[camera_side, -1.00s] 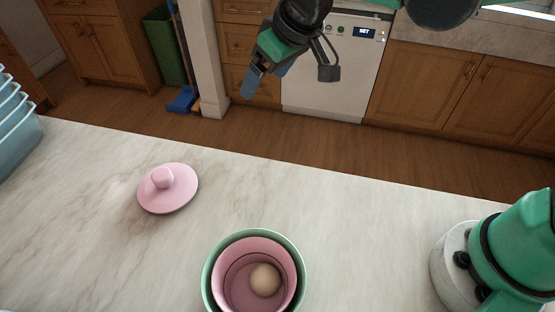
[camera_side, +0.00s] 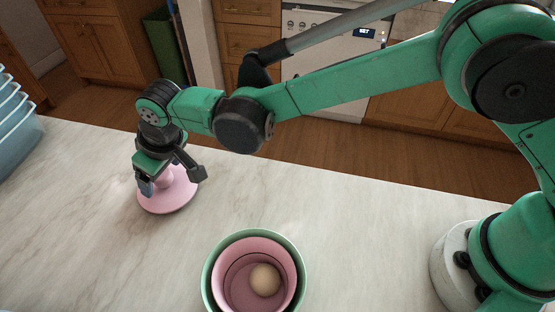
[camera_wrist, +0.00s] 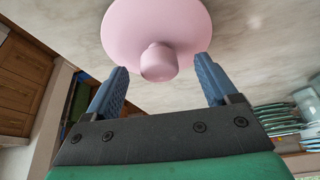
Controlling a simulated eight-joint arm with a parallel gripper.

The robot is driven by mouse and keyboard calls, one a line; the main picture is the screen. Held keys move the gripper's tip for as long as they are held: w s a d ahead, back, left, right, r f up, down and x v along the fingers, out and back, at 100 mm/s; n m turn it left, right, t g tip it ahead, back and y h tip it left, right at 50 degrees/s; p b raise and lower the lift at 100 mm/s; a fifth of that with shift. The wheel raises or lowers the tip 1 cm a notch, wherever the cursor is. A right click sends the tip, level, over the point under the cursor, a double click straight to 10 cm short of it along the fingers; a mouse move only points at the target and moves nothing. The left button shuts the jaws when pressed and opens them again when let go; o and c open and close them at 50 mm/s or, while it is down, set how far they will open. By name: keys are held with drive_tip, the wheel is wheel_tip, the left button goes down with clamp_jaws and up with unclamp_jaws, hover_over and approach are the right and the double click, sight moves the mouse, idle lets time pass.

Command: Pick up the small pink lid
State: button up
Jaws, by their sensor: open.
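The small pink lid (camera_side: 172,196) lies knob-up on the marble counter at the left in the side view, partly hidden by my gripper. My gripper (camera_side: 156,184) is over the lid and points down, with a finger close to the knob. In the wrist view the pink lid (camera_wrist: 150,25) is at the top, and its round knob (camera_wrist: 158,63) sits just ahead of and between the blue fingertips of my gripper (camera_wrist: 162,75). The fingers are wide apart, with visible gaps on both sides of the knob.
A pink bowl (camera_side: 285,298) holding an egg-like ball (camera_side: 264,280) sits inside a green bowl (camera_side: 206,271) at the front middle. The marble counter (camera_side: 340,230) right of the bowls is clear.

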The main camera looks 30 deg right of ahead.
drive_tip(key=shift+w+a+f, duration=0.1)
drive_tip(key=shift+w+f, duration=0.05)
drive_tip(key=shift+f, duration=0.2)
clamp_jaws()
